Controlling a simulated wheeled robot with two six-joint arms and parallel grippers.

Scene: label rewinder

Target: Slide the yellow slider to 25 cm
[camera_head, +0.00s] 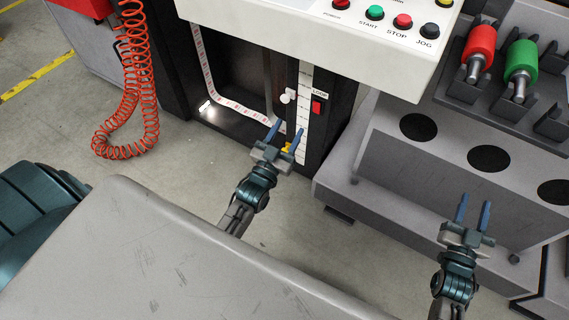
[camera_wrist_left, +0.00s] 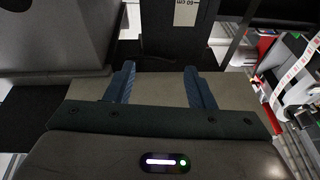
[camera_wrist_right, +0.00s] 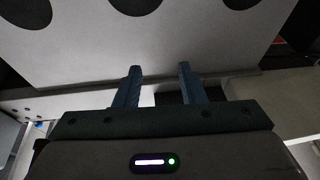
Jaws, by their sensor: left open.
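The yellow slider (camera_head: 287,148) shows as a small yellow piece low on the white scale strip (camera_head: 305,105) of the machine. It is partly hidden behind my left gripper (camera_head: 288,137), whose open blue fingers appear around or in front of it; I cannot tell whether they touch it. In the left wrist view, the left gripper (camera_wrist_left: 160,85) is open with nothing between its fingers, and the strip's end (camera_wrist_left: 187,12) marked "60 cm" shows beyond them. The yellow slider is not visible there. My right gripper (camera_head: 473,215) is open and empty; it also shows in the right wrist view (camera_wrist_right: 158,88).
A white control panel (camera_head: 340,25) with coloured buttons overhangs the strip. A red switch (camera_head: 317,107) and white knob (camera_head: 288,96) sit near it. A grey cabinet (camera_head: 385,150) with black round holes stands to the right. A coiled red hose (camera_head: 135,80) hangs at left.

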